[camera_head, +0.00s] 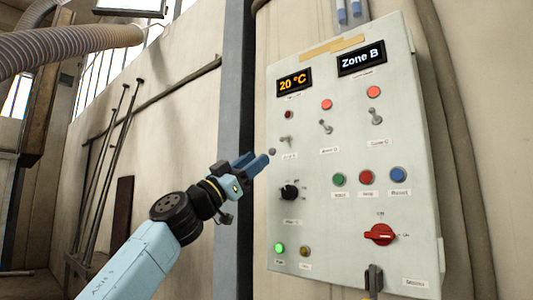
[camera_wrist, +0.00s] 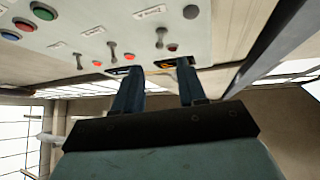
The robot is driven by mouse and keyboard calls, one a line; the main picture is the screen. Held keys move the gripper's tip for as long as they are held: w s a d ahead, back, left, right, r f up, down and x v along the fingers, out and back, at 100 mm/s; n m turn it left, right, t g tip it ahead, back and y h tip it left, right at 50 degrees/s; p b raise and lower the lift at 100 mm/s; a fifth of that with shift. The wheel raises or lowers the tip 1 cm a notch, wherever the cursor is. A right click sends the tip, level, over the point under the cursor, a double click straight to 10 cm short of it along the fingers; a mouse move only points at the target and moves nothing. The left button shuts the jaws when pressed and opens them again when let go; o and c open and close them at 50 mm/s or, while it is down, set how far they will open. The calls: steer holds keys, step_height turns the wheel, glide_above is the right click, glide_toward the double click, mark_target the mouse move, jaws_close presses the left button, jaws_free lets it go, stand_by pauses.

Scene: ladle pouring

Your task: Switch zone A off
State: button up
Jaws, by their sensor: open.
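The grey control panel (camera_head: 340,250) hangs on the wall at the right of the head view. It has a row of three toggle switches. My gripper (camera_head: 257,158) is open and empty, at the panel's left edge, below and left of that toggle. In the wrist view the blue fingers (camera_wrist: 157,75) are apart, and nothing is between them.
The middle toggle (camera_head: 325,127) and right toggle (camera_head: 375,115) have lit lamps above them. Below are a black dial (camera_head: 290,192), several round buttons and a red rotary switch (camera_head: 380,234). The displays read 20 °C (camera_head: 293,83) and Zone B (camera_head: 361,57).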

steer(key=shift+v, duration=2.75)
